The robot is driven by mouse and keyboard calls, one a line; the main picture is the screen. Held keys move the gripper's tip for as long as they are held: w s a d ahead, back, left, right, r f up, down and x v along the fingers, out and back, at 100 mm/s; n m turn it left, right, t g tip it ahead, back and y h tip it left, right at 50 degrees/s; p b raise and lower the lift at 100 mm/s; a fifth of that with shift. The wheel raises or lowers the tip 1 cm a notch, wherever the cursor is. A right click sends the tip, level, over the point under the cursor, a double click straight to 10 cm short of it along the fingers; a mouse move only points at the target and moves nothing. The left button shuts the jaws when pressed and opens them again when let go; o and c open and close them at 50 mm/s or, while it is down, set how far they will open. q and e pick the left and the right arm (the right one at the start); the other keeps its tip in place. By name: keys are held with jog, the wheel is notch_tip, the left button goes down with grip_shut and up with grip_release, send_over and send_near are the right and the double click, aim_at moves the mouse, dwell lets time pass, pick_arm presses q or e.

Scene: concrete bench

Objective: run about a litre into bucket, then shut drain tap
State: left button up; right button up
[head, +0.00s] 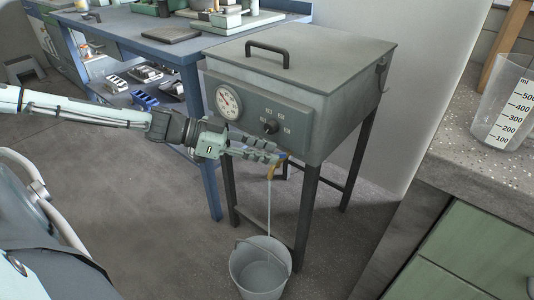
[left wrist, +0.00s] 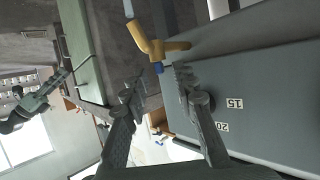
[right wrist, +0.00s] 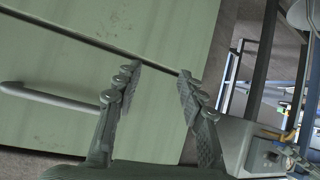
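The drain tap (head: 271,172) is a brass-yellow spout under the front of the grey tank (head: 317,70). A thin stream of water runs from it into the grey bucket (head: 260,270) on the floor. In the left wrist view the tap (left wrist: 155,46) shows with a blue part at its end, just beyond the fingertips. My left gripper (head: 272,152) is at the tap; its fingers (left wrist: 158,85) are apart with nothing visibly between them. My right gripper (right wrist: 155,75) is open and empty, in front of green cupboard doors. The water level in the bucket is hard to tell.
The tank has a round dial (head: 229,102) and a dark knob (head: 270,127), and stands on dark legs. A blue workbench (head: 200,48) is behind it. A clear measuring jug (head: 503,105) stands on the speckled counter (head: 455,140) at right, above a green cupboard (head: 470,245).

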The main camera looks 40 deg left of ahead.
pick_arm(q)
jog(key=shift+w+d, duration=0.2)
pick_arm(e)
jog(key=shift+w+a+r+t, duration=0.3)
jog(key=shift+w+a+r, duration=0.1)
jog(key=shift+a+r, duration=0.2)
pick_arm(q)
jog(key=shift+c, duration=0.3)
grip_shut()
pick_arm(e)
jog(key=shift+d, duration=0.1)
pick_arm(q)
jog(key=shift+f, duration=0.1)
